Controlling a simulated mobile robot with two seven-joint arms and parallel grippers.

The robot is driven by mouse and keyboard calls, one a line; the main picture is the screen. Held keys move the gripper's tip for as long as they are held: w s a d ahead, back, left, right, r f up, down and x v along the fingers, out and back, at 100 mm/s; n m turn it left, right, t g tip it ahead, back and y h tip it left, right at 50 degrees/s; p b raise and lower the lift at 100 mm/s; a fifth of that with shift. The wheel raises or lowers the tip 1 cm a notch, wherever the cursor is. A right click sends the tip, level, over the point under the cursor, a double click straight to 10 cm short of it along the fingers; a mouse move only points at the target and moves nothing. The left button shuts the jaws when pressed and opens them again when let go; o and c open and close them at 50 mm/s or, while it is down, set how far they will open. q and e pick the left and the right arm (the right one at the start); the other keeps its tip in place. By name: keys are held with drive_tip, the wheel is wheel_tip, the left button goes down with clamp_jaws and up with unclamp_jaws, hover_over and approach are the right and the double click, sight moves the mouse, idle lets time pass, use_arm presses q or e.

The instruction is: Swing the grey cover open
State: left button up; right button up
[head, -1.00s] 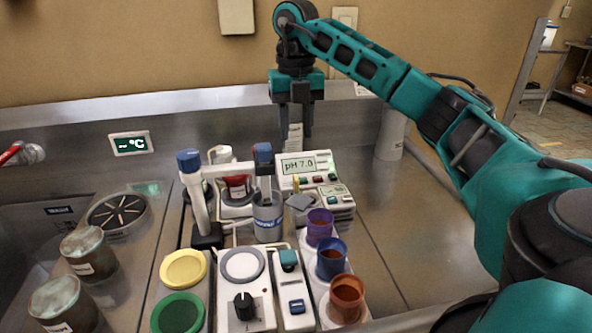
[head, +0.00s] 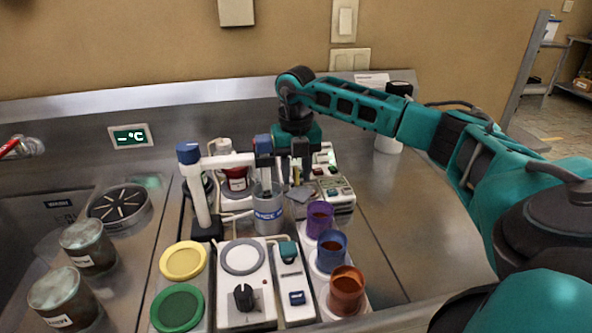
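The grey cover (head: 302,193) is a small, flat dark-grey flap in the head view. It lies at the left side of a small white device (head: 338,196) with a display and coloured buttons, right of the grey labelled cup (head: 267,212). My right gripper (head: 296,178) points down just behind and above the cover. Its two fingers are apart, with nothing visibly held between them. I cannot tell whether a finger touches the cover. The gripper hides most of the pH meter (head: 325,160) behind it. My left gripper is not in view.
A white post with a blue-capped arm (head: 199,195) stands left of the cup. Purple (head: 319,219), blue (head: 331,250) and orange (head: 347,290) cups stand in front right. Yellow (head: 183,260) and green (head: 178,308) lids lie front left.

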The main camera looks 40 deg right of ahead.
drive_tip(key=shift+c, duration=0.3)
clamp_jaws()
idle(0.3)
